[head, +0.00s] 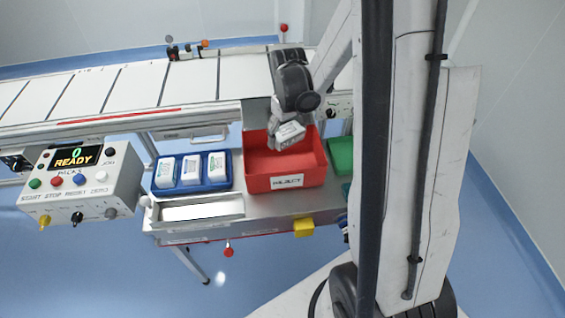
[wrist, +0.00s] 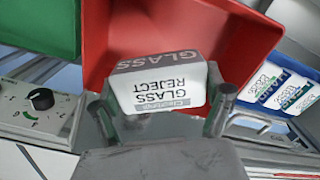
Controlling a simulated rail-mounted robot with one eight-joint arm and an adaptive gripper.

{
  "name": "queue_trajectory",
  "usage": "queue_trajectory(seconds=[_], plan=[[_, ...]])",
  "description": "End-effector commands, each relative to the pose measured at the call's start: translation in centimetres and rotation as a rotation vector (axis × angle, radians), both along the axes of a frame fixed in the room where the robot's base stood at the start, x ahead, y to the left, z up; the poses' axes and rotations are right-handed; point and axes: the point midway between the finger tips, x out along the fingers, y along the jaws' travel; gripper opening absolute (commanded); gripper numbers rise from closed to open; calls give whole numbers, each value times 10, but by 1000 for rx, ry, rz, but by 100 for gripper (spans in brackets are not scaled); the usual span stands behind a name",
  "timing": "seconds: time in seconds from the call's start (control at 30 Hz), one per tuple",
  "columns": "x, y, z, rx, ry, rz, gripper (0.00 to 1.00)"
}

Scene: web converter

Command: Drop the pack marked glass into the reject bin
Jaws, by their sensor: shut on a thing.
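The pack marked glass (head: 290,135) is white with a grey band. In the wrist view the same pack (wrist: 160,84) reads "GLASS" and "GLASS REJECT" on its faces. My gripper (head: 285,122) is shut on it, with a finger on each side in the wrist view (wrist: 165,108). The red reject bin (head: 287,182), labelled "REJECT", stands below; in the head view the pack is over its opening. The bin (wrist: 235,28) fills the view behind the pack in the wrist view. I cannot tell exactly how high the pack is above the bin floor.
A blue tray (head: 193,187) with three white packs stands left of the bin. A green bin (head: 341,155) stands to its right. A control box (head: 85,180) reading "READY" is at far left. The conveyor (head: 135,87) runs behind.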

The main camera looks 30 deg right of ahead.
Motion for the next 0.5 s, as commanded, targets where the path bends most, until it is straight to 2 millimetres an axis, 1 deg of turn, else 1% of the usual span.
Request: queue_trajectory(seconds=[0.03,0.2,0.33,0.5], plan=[[0,0,-10,0,0,0,52],[0,0,-25,0,0,0,52],[0,0,-30,0,0,0,52],[0,0,-29,0,0,0,52]])
